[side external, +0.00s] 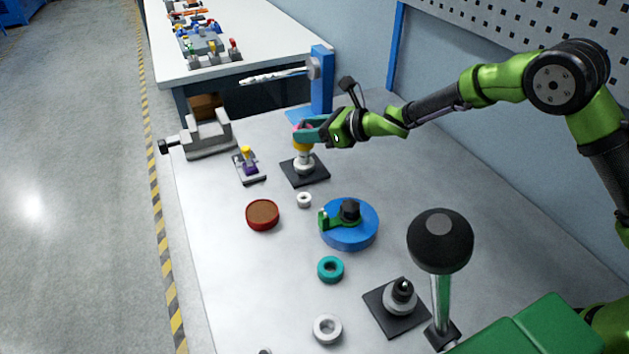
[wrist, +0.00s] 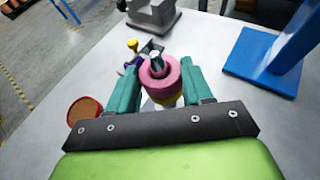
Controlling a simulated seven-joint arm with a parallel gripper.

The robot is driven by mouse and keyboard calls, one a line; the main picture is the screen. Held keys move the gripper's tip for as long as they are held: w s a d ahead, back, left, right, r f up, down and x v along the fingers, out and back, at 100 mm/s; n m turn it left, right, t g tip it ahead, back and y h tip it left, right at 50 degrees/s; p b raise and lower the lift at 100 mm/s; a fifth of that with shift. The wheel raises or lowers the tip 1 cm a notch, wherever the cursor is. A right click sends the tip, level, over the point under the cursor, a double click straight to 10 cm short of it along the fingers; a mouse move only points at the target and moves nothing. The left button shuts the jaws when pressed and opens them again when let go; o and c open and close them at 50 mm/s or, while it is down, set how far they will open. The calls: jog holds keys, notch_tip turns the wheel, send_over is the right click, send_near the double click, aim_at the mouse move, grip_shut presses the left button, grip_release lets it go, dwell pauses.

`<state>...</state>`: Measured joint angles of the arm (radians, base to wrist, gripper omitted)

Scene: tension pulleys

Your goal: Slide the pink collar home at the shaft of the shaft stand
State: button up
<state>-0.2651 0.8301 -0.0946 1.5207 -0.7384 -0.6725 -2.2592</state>
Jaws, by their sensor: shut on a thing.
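The pink collar (wrist: 162,87) is between the two teal fingers of my gripper (wrist: 158,84), which is shut on it. In the wrist view the grey shaft tip (wrist: 155,61) shows through the collar's hole, so the collar is around the upper shaft. A yellow ring (wrist: 172,101) shows just below the pink collar. In the side view my gripper (side external: 304,133) is at the top of the shaft stand (side external: 305,178), a dark square base with a pale upright. The fingers hide most of the pink collar there, and I cannot tell whether it touches the yellow ring.
A grey vise (side external: 208,138) and a small purple-and-yellow fixture (side external: 248,167) stand to the left. A blue post (side external: 321,80) rises behind. A blue round turntable (side external: 348,235), a red-brown dish (side external: 262,214), loose rings and a second shaft base (side external: 382,312) stand nearer the camera.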

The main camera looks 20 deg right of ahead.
jog(key=o, duration=0.8)
jog(key=shift+s+d+f, duration=0.1)
jog(key=shift+f, duration=0.35)
jog(key=o, duration=0.4)
jog(key=shift+r, duration=0.25)
jog(key=v, duration=1.6)
jog(key=shift+s+r, duration=0.25)
jog(key=shift+d, duration=0.15)
